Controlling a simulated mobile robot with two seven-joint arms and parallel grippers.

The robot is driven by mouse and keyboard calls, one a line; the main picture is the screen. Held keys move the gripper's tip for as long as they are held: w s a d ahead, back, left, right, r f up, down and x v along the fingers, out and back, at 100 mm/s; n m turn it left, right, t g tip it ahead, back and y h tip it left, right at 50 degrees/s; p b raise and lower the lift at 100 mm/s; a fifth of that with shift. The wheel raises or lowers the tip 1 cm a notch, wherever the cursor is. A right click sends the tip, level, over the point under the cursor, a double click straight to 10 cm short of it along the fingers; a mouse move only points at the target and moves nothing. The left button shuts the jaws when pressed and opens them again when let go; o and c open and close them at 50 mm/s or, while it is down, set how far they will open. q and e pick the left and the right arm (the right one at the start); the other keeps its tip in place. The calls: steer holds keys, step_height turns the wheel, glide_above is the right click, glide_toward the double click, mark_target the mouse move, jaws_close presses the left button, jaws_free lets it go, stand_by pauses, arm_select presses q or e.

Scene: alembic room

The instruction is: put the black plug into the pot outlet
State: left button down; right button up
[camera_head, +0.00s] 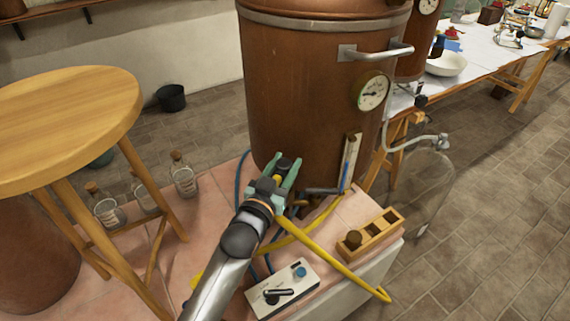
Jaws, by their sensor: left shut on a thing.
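The copper pot (300,85) stands upright on the tiled ledge, with a dial and a handle on its side. My left gripper (284,170) is in front of the pot's lower wall, its green fingers shut on a small dark thing, which looks like the black plug (284,163). The fingers cover part of it. I cannot tell whether it touches the pot. A dark bar (324,191) juts out low at the pot's front, right of the gripper. The pot outlet itself is not clearly visible; my gripper may hide it. My right gripper is not in view.
A yellow hose (335,258) and blue hoses lie around my arm. A white control box (283,290) and a wooden block with square holes (372,234) sit in front. A wooden stool (70,125) and corked bottles (183,176) are left; a glass vessel (425,185) is right.

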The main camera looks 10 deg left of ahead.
arm_select(q)
steer(key=shift+s+d+f+b, duration=0.1)
steer(key=shift+d+f+b, duration=0.1)
steer(key=shift+f, duration=0.25)
steer(key=shift+d+f+b, duration=0.1)
steer(key=shift+f+b, duration=0.1)
steer(key=shift+f, duration=0.2)
stand_by(0.6)
